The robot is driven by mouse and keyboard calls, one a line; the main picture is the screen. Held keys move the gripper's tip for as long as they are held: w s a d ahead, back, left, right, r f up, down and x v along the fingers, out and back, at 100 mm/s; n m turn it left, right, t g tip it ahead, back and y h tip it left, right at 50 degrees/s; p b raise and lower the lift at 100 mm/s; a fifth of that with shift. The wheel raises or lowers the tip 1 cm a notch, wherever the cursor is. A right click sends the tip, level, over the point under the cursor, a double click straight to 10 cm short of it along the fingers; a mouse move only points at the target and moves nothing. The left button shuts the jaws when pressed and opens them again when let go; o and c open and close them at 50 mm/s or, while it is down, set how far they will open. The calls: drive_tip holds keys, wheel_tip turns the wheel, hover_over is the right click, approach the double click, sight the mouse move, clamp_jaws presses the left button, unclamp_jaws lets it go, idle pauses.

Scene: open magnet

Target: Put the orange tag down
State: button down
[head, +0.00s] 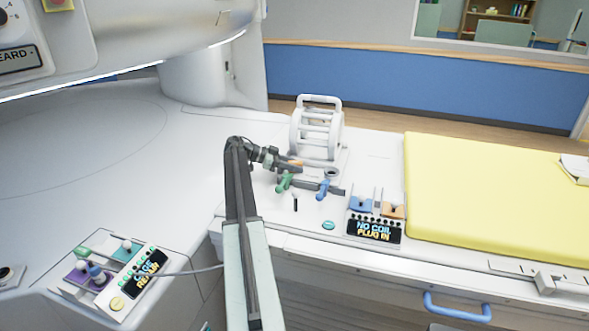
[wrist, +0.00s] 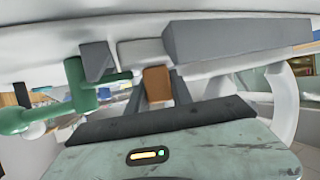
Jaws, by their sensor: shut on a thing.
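The orange tag (wrist: 157,83) is a small orange-brown block between the two dark fingers of my gripper (wrist: 158,92) in the wrist view. My gripper is shut on it. In the head view my gripper (head: 290,167) is over the white table end, just in front of the white barred frame, and a bit of the orange tag (head: 296,162) shows at its fingers. The tag's underside is hidden, and I cannot tell whether it touches anything below.
A green handle (head: 284,182) stands close to my gripper, with a blue handle (head: 323,188) to its right. The white barred frame (head: 317,130) stands behind. A "NO COIL PLUG IN" panel (head: 374,228) and a yellow pad (head: 480,195) lie to the right.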

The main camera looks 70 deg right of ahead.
drive_tip(key=shift+f, duration=0.2)
drive_tip(key=c, duration=1.4)
unclamp_jaws()
drive_tip(key=shift+r, duration=0.1)
drive_tip(key=shift+r, duration=0.2)
drive_tip(key=p+v, duration=0.4)
drive_tip(key=v, duration=0.8)
drive_tip(key=shift+p, duration=0.35)
drive_tip(key=shift+s, duration=0.1)
